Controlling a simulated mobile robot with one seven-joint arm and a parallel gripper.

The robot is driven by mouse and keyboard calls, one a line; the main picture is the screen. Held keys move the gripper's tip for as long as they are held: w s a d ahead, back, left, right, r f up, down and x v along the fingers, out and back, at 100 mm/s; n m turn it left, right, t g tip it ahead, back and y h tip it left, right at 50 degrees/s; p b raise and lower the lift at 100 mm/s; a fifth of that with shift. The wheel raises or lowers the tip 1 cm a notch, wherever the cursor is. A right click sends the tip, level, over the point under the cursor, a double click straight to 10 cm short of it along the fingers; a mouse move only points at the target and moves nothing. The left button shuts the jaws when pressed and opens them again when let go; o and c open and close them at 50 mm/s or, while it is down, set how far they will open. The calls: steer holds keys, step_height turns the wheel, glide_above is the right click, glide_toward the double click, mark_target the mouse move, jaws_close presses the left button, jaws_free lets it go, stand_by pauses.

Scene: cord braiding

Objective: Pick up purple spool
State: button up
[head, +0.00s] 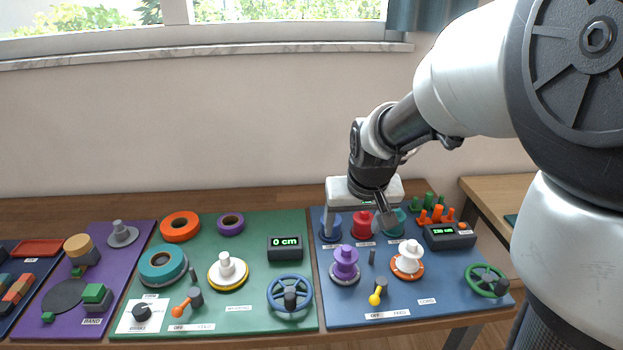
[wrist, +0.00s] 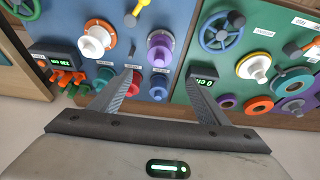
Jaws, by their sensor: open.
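The purple spool (head: 345,262) stands upright on a light disc at the front left of the blue board (head: 440,310). In the wrist view the purple spool (wrist: 160,50) lies a little beyond my fingertips, roughly centred between them sideways. My gripper (head: 357,226) is open and empty, above the back row of the blue board, behind the purple spool. In the wrist view both fingers of my gripper (wrist: 160,76) are spread apart. They appear clear of the purple spool.
Blue (head: 331,226), red (head: 363,222) and teal (head: 394,222) spools stand in the back row near my fingers. A white spool (head: 409,256) stands right of the purple one, with a dark peg (head: 372,257) between. A yellow-tipped lever (head: 376,297) is in front.

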mark_target(346, 249)
steer(key=b+x, duration=0.1)
steer(key=x, duration=0.9)
steer(key=shift+s+f+b, duration=0.1)
steer(key=shift+f+b, duration=0.05)
steer(key=shift+b, duration=0.25)
steer(key=shift+b+x, duration=0.6)
steer(key=shift+x, duration=2.5)
steer(key=shift+d, duration=0.1)
steer(key=c, duration=1.1)
